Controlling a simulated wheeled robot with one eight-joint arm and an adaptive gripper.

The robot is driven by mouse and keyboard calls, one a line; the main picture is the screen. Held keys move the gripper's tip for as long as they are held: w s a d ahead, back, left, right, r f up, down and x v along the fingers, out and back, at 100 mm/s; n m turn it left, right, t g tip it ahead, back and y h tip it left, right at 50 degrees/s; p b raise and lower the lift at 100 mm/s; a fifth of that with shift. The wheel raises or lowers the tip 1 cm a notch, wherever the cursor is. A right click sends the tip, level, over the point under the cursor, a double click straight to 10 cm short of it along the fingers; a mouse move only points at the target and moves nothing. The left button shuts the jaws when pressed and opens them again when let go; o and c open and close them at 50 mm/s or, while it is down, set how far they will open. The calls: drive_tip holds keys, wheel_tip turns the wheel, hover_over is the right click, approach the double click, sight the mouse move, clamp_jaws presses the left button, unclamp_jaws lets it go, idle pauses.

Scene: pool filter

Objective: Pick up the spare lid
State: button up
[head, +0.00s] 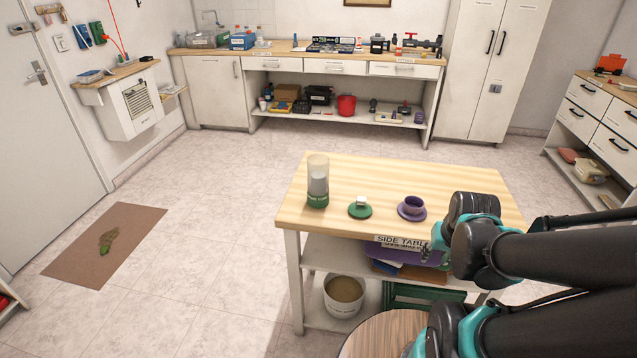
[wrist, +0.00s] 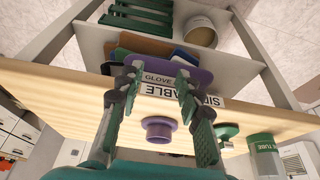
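Two round lid-like pieces lie on the side table's wooden top (head: 470,180) in the head view. One is a green disc (head: 360,212) with a pale block-like knob; the other is a purple disc (head: 411,214) with a raised purple ring. I cannot tell which is the spare lid. The wrist view, turned upside down, also shows the purple piece (wrist: 158,138) and the green piece (wrist: 228,130). My gripper (wrist: 158,76) is open and empty, at the table's labelled front edge. In the head view my gripper (head: 430,253) is partly hidden by my arm.
A clear tube with a green base (head: 317,185) stands upright at the table's left. A round wooden top (head: 375,335) stands in front.

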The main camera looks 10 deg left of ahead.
drive_tip(key=shift+o, duration=1)
drive_tip(key=w+a+r+n+g, duration=0.4)
drive_tip(key=w+a+r+n, duration=1.4)
drive_tip(key=a, duration=0.3)
hover_over(363, 198)
drive_tip(key=f, duration=1.2)
drive_tip(key=shift+s+a+f, duration=0.2)
drive_tip(key=shift+s+a, duration=0.1)
drive_tip(key=shift+a, duration=0.1)
drive_tip(key=shift+w+d+f, duration=0.1)
drive_tip(key=shift+d+f, duration=0.1)
drive_tip(key=shift+f, duration=1.2)
drive_tip(key=shift+w+d+f, duration=0.1)
drive_tip(key=shift+d+f, duration=0.1)
drive_tip(key=shift+f, duration=1.2)
drive_tip(key=shift+c, duration=0.3)
clamp_jaws()
